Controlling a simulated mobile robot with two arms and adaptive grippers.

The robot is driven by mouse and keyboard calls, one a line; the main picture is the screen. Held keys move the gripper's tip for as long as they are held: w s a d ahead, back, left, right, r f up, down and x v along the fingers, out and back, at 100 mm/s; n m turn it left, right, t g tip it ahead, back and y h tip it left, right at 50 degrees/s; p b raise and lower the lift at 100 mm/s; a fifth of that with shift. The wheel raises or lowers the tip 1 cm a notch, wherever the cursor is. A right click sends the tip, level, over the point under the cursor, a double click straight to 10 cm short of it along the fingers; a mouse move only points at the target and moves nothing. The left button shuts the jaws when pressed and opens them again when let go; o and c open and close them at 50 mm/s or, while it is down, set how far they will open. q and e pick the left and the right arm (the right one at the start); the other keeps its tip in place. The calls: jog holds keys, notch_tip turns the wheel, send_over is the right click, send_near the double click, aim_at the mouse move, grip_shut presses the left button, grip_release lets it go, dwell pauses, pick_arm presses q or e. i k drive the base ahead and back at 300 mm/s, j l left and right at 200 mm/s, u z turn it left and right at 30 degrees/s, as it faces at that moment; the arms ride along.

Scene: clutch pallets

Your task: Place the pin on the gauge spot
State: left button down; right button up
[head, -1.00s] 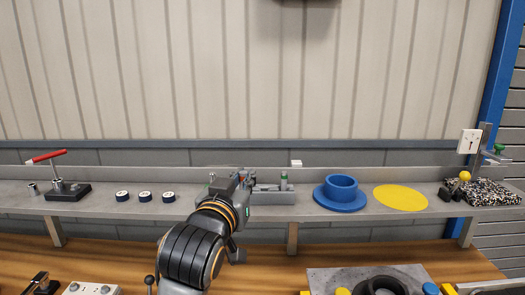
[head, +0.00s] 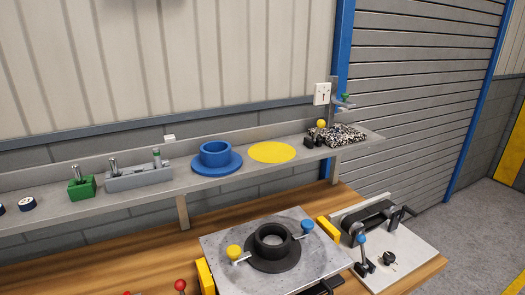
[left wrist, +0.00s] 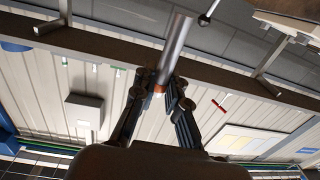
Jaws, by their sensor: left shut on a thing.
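A silver cylindrical pin (left wrist: 174,50) shows in the left wrist view, leaning up and to the right. My left gripper (left wrist: 160,88) is shut on its lower end. In the head view a flat round yellow spot (head: 272,152) lies bare on the grey shelf, right of a blue flanged cup (head: 215,154). I cannot tell from the frames whether this is the gauge spot. Neither of my grippers shows in the head view, and my right gripper is in no view.
On the shelf stand a green block (head: 82,188) with a pin, a grey block (head: 139,178) with upright pins, and a speckled plate (head: 345,134) beside a gauge stand (head: 336,95).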

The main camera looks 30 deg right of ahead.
aim_at(343, 132)
jog(key=k+l+u, duration=0.1)
jog(key=u, duration=0.35)
jog(key=k+l+u, duration=0.1)
jog(key=u, duration=0.3)
jog(key=k+u, duration=0.1)
jog(key=u, duration=0.35)
jog(key=k+u, duration=0.1)
jog(key=u, duration=0.3)
jog(key=k+l+u, duration=0.2)
jog(key=u, duration=0.2)
jog(key=k+l+u, duration=0.1)
jog(key=k+u, duration=0.7)
jog(key=k+l+z, duration=0.1)
jog(key=k+z, duration=0.25)
jog(key=z, duration=0.4)
jog(key=k+l+z, duration=0.1)
jog(key=z, duration=0.75)
jog(key=l+z, duration=0.15)
jog(key=z, duration=0.25)
jog(key=k, duration=0.05)
